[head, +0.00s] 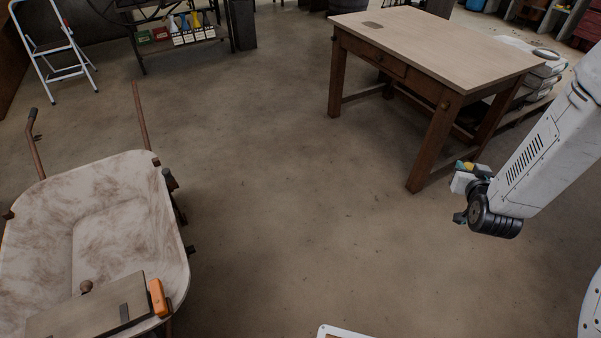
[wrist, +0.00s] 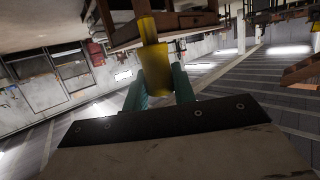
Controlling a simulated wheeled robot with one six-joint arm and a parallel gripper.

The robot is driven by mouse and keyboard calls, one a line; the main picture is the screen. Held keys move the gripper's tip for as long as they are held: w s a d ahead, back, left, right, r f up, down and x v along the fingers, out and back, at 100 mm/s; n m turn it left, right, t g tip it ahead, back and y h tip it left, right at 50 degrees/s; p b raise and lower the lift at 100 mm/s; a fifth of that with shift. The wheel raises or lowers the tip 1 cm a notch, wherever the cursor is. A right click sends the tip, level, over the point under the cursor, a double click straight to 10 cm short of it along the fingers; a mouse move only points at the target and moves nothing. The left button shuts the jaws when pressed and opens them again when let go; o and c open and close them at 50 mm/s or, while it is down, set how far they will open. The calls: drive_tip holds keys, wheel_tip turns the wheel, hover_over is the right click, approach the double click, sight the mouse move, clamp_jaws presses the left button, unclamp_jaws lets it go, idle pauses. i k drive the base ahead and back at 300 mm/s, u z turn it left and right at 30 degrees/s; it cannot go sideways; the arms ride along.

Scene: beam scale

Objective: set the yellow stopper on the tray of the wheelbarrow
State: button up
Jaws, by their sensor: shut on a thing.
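The yellow stopper (wrist: 154,66) is held between the teal fingers of my gripper (wrist: 160,84), as the wrist view shows. In the head view my gripper (head: 466,168) is at the right, in front of the wooden table, with a bit of yellow at its tip. The wheelbarrow's tray (head: 115,207) is at the lower left, pale and stained with brown, well apart from my gripper.
A flat box-like board (head: 85,312) and an orange block (head: 158,297) lie at the tray's near end. The wooden table (head: 440,45) stands at the upper right. A white stepladder (head: 55,50) is at the far left. The floor between tray and table is clear.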

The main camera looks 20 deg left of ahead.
sight(111, 243)
drive_tip(key=u, duration=0.95)
drive_tip(key=i, duration=1.2)
drive_tip(key=u, duration=1.05)
drive_tip(key=i, duration=0.3)
drive_tip(key=u, duration=0.15)
